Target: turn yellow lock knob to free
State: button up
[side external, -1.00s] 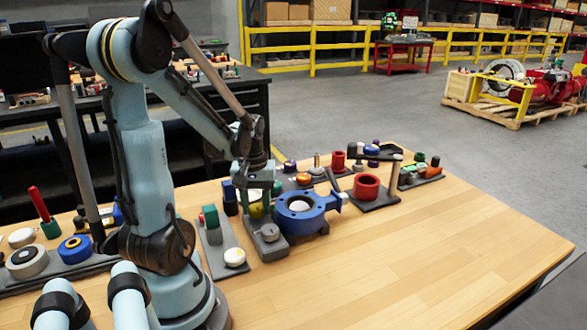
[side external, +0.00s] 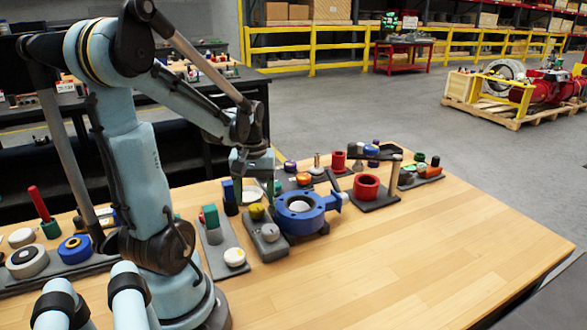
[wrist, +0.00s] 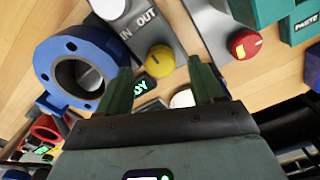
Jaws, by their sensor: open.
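The yellow lock knob (side external: 257,211) sits on a grey plate (side external: 272,251) beside the blue ring-shaped valve body. In the wrist view the yellow knob (wrist: 160,59) shows round and uncovered, between and beyond my fingertips. A plate by it carries an "IN OUT" label (wrist: 138,23). Which way the knob is turned I cannot tell. My gripper (side external: 257,189) is above the knob, open and empty. Its two green fingers (wrist: 162,80) are spread apart, with nothing between them.
The blue valve body (side external: 302,218) stands right of the knob. A white button (side external: 234,257) and a green block (side external: 211,217) are on the plate to the left. A red ring (side external: 367,187) is farther right. The table's front right is clear.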

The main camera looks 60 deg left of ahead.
aim_at(257, 208)
notch_tip(257, 208, up, 9)
dwell(0.5)
jog(key=shift+d, duration=0.1)
jog(key=w+d+f+m+t, duration=0.1)
jog(key=w+d+m+t, duration=0.2)
jog(key=d+m, duration=0.3)
jog(key=w+d+f+m+t, duration=0.1)
jog(key=w+d+m+t, duration=0.3)
jog(key=d, duration=1.1)
jog(key=w+m, duration=0.1)
jog(key=m, duration=0.2)
jog(key=shift+f, duration=0.4)
